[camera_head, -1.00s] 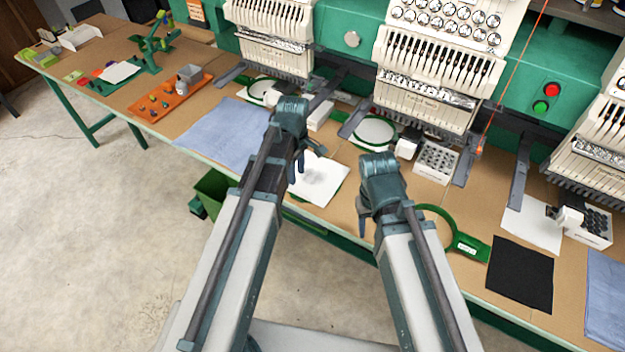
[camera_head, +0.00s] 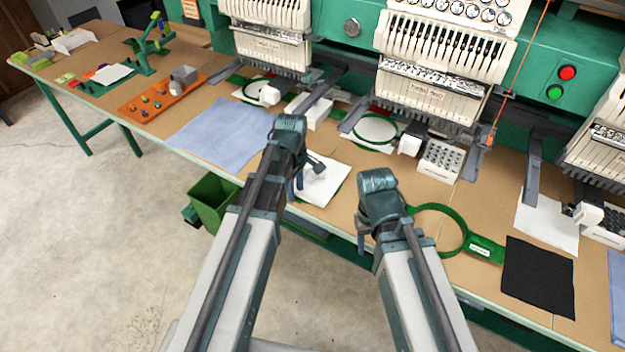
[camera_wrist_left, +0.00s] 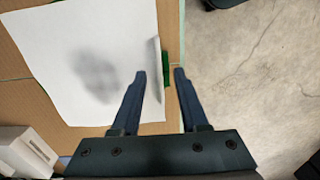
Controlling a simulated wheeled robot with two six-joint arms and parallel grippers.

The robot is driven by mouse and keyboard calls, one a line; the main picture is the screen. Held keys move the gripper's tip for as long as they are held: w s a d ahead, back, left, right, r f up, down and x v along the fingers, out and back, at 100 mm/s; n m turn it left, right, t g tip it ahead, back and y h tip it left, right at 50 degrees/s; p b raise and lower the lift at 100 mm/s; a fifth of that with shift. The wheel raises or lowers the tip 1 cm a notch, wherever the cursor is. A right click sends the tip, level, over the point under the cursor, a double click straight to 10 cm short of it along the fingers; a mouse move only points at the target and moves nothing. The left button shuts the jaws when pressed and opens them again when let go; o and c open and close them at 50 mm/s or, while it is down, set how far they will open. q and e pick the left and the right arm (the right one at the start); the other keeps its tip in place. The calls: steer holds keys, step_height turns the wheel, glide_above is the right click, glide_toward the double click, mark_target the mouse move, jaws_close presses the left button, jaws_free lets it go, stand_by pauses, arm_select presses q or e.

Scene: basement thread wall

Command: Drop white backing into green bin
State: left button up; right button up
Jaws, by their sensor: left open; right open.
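The white backing (camera_head: 321,181) is a square sheet lying on the table near its front edge, partly hidden by my left gripper in the head view. In the left wrist view the white backing (camera_wrist_left: 90,60) has a raised right edge near the fingertips, with a bit of green beside it. My left gripper (camera_head: 306,186) is open over the sheet's near side; in the wrist view its empty fingers (camera_wrist_left: 159,72) straddle that edge. The green bin (camera_head: 212,198) stands below the table's front edge, left of my left arm. My right gripper (camera_head: 362,238) is open near the front edge.
A green hoop (camera_head: 440,230) and black cloth (camera_head: 538,277) lie to the right. Blue cloth (camera_head: 222,133) lies left of the backing. Embroidery machine heads (camera_head: 430,97) stand behind. An orange tray (camera_head: 160,103) sits further left. Floor left of the bin is clear.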

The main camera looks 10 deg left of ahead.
arm_select(q)
jaws_close()
step_height(320, 180, up, 5)
steer(key=p, duration=0.5)
steer(key=shift+r, duration=0.1)
stand_by(0.4)
